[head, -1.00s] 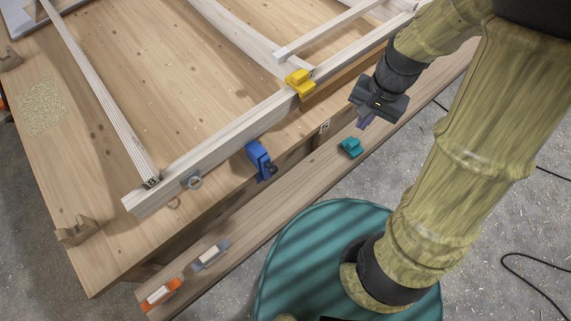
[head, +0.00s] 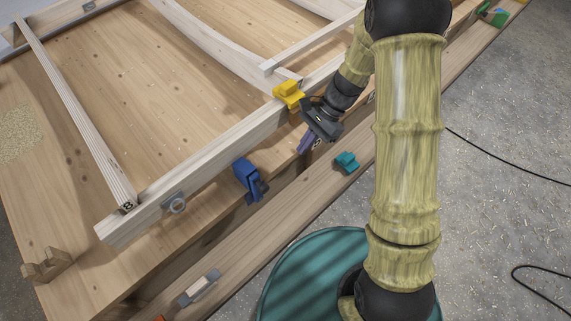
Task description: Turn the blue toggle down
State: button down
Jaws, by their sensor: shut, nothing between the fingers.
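The blue toggle (head: 249,180) is on the outer face of the pale wooden beam at the table's edge, with a dark part at its lower right. My gripper (head: 305,143) is to the right of the blue toggle and a little higher in the picture, apart from it. Its purple fingers are shut and hold nothing. It is just below the yellow toggle (head: 288,95) on the same beam; whether they touch, I cannot tell.
A teal piece (head: 346,162) and a grey piece (head: 199,288) are on the lower plank (head: 270,243). A wooden bracket (head: 46,265) sits at the table's left edge.

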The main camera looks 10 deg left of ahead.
jog(key=s+a+r+x, duration=0.1)
jog(key=x, duration=1.1)
jog(key=shift+s+a, duration=0.3)
jog(key=shift+a, duration=0.15)
jog(key=shift+w+r, duration=0.2)
jog(key=shift+s+p, duration=0.1)
jog(key=shift+p, duration=0.2)
